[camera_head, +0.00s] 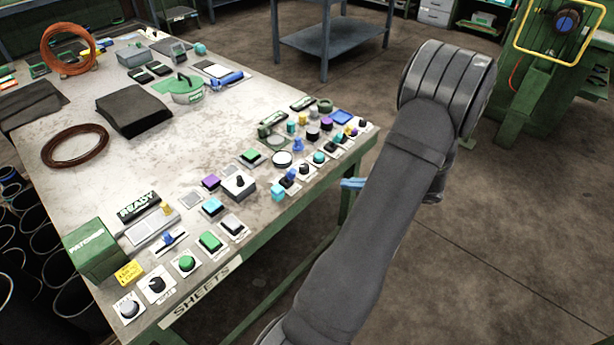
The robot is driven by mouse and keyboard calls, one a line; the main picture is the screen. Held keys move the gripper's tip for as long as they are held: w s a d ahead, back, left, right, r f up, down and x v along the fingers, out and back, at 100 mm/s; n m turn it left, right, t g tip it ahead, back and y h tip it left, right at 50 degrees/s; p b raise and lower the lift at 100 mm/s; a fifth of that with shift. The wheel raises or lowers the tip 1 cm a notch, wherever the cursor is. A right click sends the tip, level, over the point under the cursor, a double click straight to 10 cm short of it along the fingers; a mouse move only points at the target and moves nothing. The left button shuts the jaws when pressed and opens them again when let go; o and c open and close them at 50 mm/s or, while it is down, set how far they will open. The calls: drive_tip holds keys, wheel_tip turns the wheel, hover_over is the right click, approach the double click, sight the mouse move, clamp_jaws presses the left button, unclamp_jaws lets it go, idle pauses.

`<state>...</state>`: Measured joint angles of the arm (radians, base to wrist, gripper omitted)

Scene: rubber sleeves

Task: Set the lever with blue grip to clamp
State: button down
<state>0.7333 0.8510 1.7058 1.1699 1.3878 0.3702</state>
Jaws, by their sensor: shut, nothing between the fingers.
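Several blue-topped controls stand among the panels on the bench. A small blue grip (168,238) sits on a white plate near the front left. An upright blue control (298,145) and another dark blue one (290,174) stand in the right-hand cluster. I cannot tell which is the lever with the blue grip, nor read any clamp marking. My arm crosses the view right of the bench, and my gripper is not clearly visible, apparently hidden behind it. A light blue piece (352,184) juts from behind my arm at the bench edge; I cannot tell what it is.
The bench (120,185) carries close-set buttons and switches along its front and right edges. A green box (94,249), a dark folded cloth (133,109), a brown ring (75,146) and an orange coil (68,48) also lie there. A green machine (545,95) stands right; floor between is clear.

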drive_tip(key=shift+s, duration=0.15)
approach(291, 176)
wheel_tip(291, 176, down, 4)
drive_tip(key=w+a, duration=0.2)
drive_tip(key=w, duration=0.1)
drive_tip(key=shift+w+a+r, duration=0.2)
drive_tip(key=shift+a+r, duration=0.25)
drive_tip(key=shift+a, duration=0.4)
drive_tip(key=shift+w+r, duration=0.1)
